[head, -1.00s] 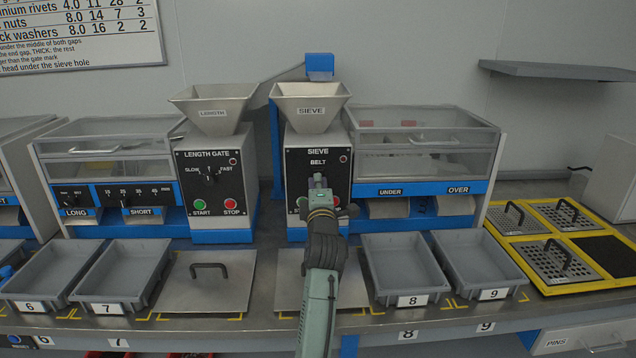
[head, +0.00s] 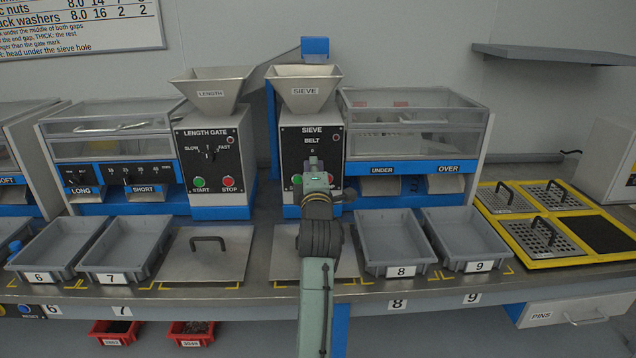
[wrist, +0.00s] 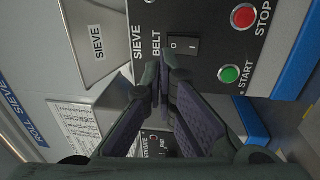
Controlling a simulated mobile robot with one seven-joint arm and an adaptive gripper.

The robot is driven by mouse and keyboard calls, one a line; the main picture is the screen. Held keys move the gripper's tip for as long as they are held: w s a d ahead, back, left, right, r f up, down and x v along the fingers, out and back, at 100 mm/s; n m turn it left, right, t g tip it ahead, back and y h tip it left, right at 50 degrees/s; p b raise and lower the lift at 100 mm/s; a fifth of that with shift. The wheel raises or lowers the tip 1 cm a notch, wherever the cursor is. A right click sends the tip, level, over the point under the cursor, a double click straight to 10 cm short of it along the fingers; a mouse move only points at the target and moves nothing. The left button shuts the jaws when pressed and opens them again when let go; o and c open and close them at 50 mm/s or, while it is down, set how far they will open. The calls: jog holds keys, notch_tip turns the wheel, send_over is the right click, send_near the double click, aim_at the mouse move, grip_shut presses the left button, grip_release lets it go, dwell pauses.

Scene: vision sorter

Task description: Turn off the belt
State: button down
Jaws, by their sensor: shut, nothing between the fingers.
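The sieve machine's black panel (head: 292,152) carries the label BELT. In the wrist view, which shows the panel turned sideways, the black belt rocker switch (wrist: 183,46) is marked O and I. I cannot tell which side is pressed in. My gripper (head: 314,163) is in front of this panel and hides the switch in the head view. In the wrist view my gripper (wrist: 163,76) is shut and empty, its fingertips just beside the switch; I cannot tell whether they touch. The green START button (wrist: 229,74) and red STOP button (wrist: 243,16) are close by.
The sieve hopper (head: 303,90) stands above the panel. The length gate panel (head: 209,160) is at the left. Grey trays 8 (head: 400,271) and 9 (head: 478,266) stand at the right, trays 6 and 7 at the left. A handled plate (head: 207,262) lies on the bench.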

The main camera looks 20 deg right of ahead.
jog(key=b+v, duration=0.1)
jog(key=v, duration=0.5)
jog(key=shift+a+r, duration=0.2)
jog(key=shift+r, duration=0.25)
